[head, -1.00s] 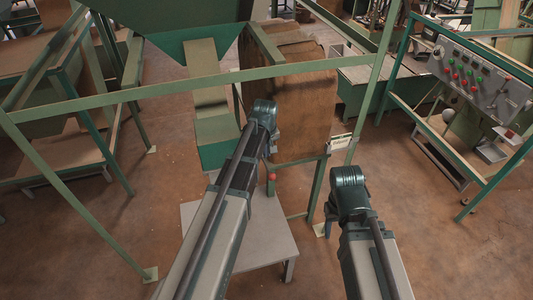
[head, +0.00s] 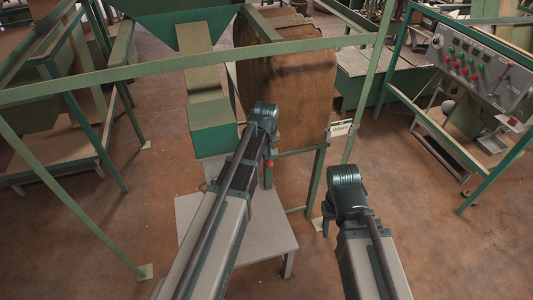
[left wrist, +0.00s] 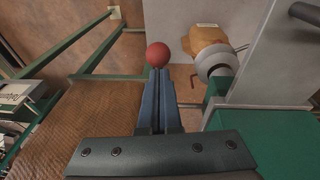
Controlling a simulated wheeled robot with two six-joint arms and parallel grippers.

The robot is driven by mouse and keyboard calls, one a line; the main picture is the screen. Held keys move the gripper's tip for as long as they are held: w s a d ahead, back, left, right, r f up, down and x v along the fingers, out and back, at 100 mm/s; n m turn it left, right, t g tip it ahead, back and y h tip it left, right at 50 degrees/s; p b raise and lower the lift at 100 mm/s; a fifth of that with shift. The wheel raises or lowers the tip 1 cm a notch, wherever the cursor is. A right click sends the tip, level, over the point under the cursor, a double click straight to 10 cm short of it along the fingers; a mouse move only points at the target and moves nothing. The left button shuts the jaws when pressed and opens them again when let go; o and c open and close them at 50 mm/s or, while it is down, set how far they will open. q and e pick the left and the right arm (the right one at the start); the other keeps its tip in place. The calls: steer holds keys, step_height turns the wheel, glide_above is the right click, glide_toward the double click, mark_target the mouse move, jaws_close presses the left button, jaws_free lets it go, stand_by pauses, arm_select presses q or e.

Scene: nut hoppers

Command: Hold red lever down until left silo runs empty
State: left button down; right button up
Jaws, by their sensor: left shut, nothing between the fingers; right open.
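A red ball knob (head: 269,163), taken as the red lever's end, shows just below my left gripper (head: 268,154) beside the brown-sided box. In the left wrist view the red knob (left wrist: 158,54) lies just past the tips of my left gripper (left wrist: 158,72). Its fingers are shut together with nothing between them; whether they touch the knob I cannot tell. The lever's arm is hidden. A green funnel-shaped hopper (head: 175,8) shows at the top, cut off; its contents are out of sight. My right gripper (head: 325,222) is open and empty, over the floor.
A tan-topped green chute (head: 202,65) comes down below the hopper. A grey platform (head: 262,235) stands low beneath my left arm. A green rail (head: 100,85) crosses in front. A control panel (head: 482,68) with coloured buttons stands right. Open floor lies at lower right.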

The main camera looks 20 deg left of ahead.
arm_select(q)
steer(key=shift+s+d+f+b, duration=0.15)
steer(key=shift+s+f+b, duration=0.15)
steer(key=shift+f+b, duration=0.35)
step_height(320, 180, down, 9)
steer(key=s+d+t+y+b, duration=0.1)
steer(key=t+y+b, duration=0.1)
steer(key=b, duration=1)
steer(key=shift+s+t, duration=0.3)
steer(key=shift+t, duration=0.6)
steer(key=shift+d, duration=0.1)
stand_by(4.7)
